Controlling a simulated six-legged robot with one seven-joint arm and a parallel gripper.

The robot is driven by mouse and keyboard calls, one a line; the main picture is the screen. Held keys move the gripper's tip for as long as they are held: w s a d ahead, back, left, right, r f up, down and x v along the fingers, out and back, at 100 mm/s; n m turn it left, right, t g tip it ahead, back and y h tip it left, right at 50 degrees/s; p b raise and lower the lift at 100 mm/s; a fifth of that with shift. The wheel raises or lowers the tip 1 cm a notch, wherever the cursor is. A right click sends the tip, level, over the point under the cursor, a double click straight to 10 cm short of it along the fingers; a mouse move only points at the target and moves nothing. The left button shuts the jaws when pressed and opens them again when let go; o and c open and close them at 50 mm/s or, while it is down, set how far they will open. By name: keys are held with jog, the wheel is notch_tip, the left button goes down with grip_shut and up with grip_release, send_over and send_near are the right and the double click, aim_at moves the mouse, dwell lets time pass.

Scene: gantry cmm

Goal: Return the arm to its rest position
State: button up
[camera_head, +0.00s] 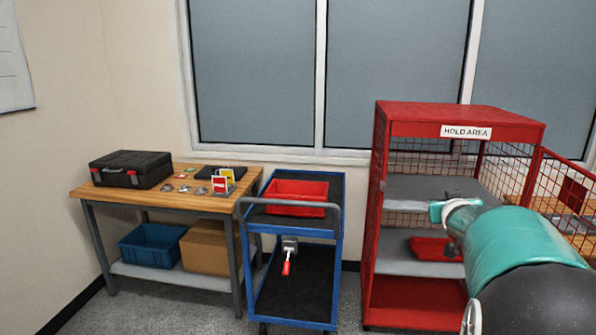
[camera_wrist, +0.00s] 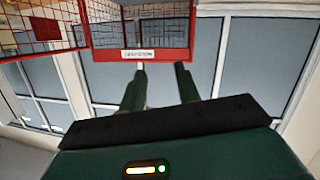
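My arm reaches in from the lower right of the head view, with its teal link in front of the red hold-area cage (camera_head: 460,122). The arm's far end overlaps the cage's shelf opening in that view, and the fingers cannot be made out there. In the wrist view my gripper (camera_wrist: 160,68) shows two dark green fingers standing apart with nothing between them. The fingers point toward the cage's red top beam and its sign (camera_wrist: 138,54); the picture appears turned upside down.
A red tray (camera_head: 430,248) lies on a cage shelf. The cage's mesh door (camera_head: 563,190) stands open at right. A blue cart (camera_head: 338,245) carries a red bin (camera_head: 297,190) and, lower, a small red-handled tool (camera_head: 287,266). A wooden bench (camera_head: 130,195) holds a black case (camera_head: 131,168).

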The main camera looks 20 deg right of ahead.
jog(key=s+a+f+n+g+y, duration=0.1)
jog(key=s+a+y, duration=0.1)
jog(key=a, duration=0.7)
jog(key=s+a+f+g+y, duration=0.1)
jog(key=s+a+y, duration=0.15)
jog(key=a, duration=0.65)
jog(key=s+a+f+n+y, duration=0.1)
jog(key=s+a+f, duration=0.1)
jog(key=a, duration=0.7)
jog(key=s+a+f+n+g+y, duration=0.1)
jog(key=s+a+f+g+y, duration=0.1)
jog(key=s+a, duration=0.5)
jog(key=s+a+f+n+g+y, duration=0.2)
jog(key=s+a+f, duration=0.3)
jog(key=s+a, duration=0.2)
jog(key=shift+s+a, duration=0.35)
jog(key=shift+a, duration=0.9)
jog(key=shift+a, duration=0.1)
